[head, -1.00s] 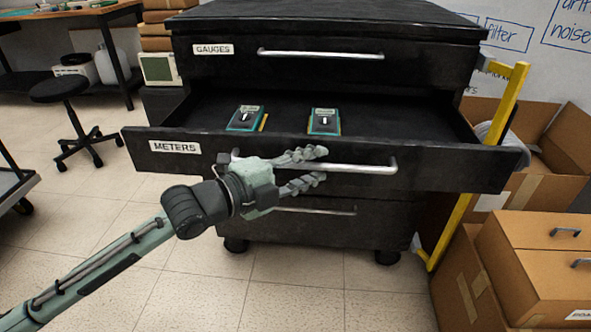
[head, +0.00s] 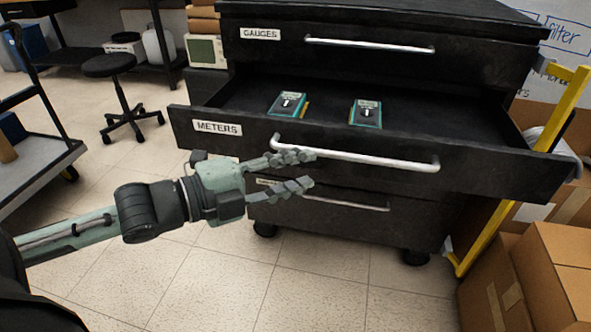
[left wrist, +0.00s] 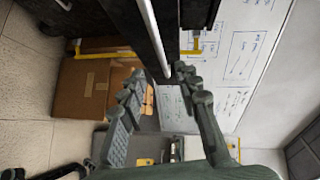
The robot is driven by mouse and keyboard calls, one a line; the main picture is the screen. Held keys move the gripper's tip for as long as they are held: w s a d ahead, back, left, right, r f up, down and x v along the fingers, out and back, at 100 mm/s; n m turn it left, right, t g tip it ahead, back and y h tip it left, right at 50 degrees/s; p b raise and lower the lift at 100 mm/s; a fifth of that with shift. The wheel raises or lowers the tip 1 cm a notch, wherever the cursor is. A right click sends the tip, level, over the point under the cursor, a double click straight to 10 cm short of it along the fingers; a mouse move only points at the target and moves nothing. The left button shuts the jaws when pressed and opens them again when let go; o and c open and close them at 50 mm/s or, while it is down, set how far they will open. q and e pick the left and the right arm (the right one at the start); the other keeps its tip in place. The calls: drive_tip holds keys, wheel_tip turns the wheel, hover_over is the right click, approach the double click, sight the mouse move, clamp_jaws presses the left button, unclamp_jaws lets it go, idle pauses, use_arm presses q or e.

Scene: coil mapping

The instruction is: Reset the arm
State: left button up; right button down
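My left gripper (head: 312,170) is open and empty in the head view, in front of the pulled-out METERS drawer (head: 225,140). Its fingers are spread apart just left of and below the drawer's silver handle (head: 355,156). Two teal-edged meters (head: 287,103) (head: 366,112) lie in the open drawer. My right gripper is out of view.
The GAUGES drawer (head: 262,34) above is shut. Cardboard boxes (head: 555,265) and a yellow frame (head: 520,170) stand at the right. A black stool (head: 110,66) and a cart (head: 40,160) stand at the left. The tiled floor in front is clear.

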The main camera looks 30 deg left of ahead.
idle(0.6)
use_arm(q)
drive_tip(key=s+a+f+n+g+y, duration=0.15)
drive_tip(key=a+f+n+y, duration=0.35)
drive_tip(key=f, duration=0.7)
drive_tip(key=s+a+f+n+g+y, duration=0.1)
drive_tip(key=a+f+n+g+y, duration=0.25)
drive_tip(key=a+f+n, duration=0.55)
drive_tip(key=s+d+f+n+g, duration=0.3)
drive_tip(key=s+d+f, duration=0.1)
drive_tip(key=f, duration=0.4)
drive_tip(key=s+d+f+n+g+y, duration=0.1)
drive_tip(key=s+d+f+n+g, duration=0.2)
drive_tip(key=f, duration=0.6)
drive_tip(key=s+d, duration=0.2)
drive_tip(key=shift+s+f+n, duration=0.25)
drive_tip(key=shift+s+n, duration=0.05)
drive_tip(key=shift+s, duration=0.05)
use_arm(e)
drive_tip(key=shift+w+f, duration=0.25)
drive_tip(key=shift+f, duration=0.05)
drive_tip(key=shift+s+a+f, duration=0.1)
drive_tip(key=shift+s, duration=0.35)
